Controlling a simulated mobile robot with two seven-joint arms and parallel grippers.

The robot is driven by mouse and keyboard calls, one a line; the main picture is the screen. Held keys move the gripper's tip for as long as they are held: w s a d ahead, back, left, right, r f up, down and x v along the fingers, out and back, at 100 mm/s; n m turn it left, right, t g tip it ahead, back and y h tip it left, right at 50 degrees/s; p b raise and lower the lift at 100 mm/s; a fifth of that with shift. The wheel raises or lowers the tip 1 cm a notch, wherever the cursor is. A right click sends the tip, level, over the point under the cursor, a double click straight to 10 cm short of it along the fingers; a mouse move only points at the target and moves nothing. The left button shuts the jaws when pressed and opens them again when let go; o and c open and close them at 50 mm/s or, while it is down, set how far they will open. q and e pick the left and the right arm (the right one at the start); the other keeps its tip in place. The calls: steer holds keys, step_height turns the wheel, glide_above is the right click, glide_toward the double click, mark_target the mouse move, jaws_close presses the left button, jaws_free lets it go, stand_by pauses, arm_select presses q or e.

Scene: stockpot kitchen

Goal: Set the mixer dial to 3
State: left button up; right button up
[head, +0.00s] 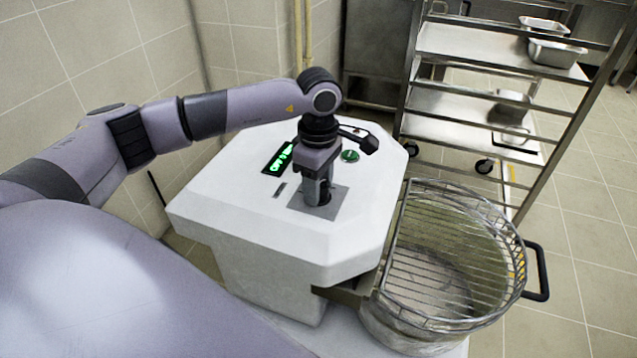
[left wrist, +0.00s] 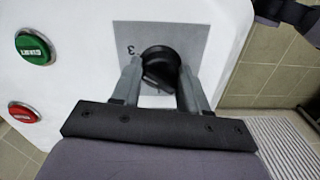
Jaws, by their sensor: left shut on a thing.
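The white mixer (head: 255,215) stands in the middle of the head view. A grey dial plate (head: 340,198) is set in its top. My left gripper (head: 318,200) reaches down onto the plate and hides most of the dial. In the left wrist view the black round dial (left wrist: 160,65) sits between the two fingers of my left gripper (left wrist: 161,85), which is shut on it. A digit 3 (left wrist: 130,50) is printed on the plate (left wrist: 190,38) beside the dial. I cannot tell exactly where the dial points. My right gripper is not in view.
A green lit display (head: 282,158) and a green START button (head: 350,156) are on the mixer top. A red button (left wrist: 23,112) shows in the left wrist view. The steel bowl with a wire guard (head: 450,250) is at right; a steel rack (head: 470,45) stands behind.

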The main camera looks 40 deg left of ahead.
arm_select(q)
steer(key=o, duration=1.1)
step_height(320, 180, up, 7)
steer(key=shift+r+p, duration=0.1)
steer(key=shift+p, duration=0.35)
steer(key=shift+s, duration=0.1)
